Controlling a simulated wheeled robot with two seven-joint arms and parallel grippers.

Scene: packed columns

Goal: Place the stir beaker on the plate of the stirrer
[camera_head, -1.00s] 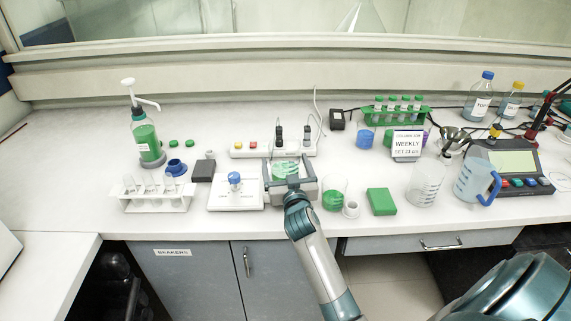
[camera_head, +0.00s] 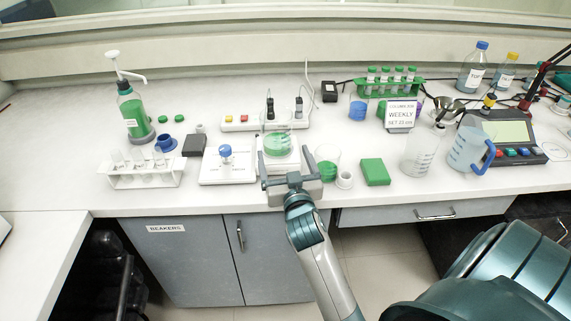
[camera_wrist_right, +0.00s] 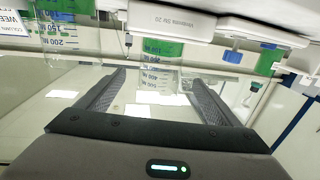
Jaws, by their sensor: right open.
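The stir beaker (camera_head: 278,143), clear with green liquid, stands upright on the plate of the stirrer (camera_head: 279,165), behind my right gripper. My right gripper (camera_head: 291,175) is open at the stirrer's front, its fingers apart and clear of the beaker. In the right wrist view, which looks upside down, the beaker (camera_wrist_right: 157,65) with its graduations shows beyond and between the open fingers (camera_wrist_right: 155,95). The stirrer's labelled front (camera_wrist_right: 170,22) is at the top. My left gripper is not in view.
A green block (camera_head: 375,172) lies farther right.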

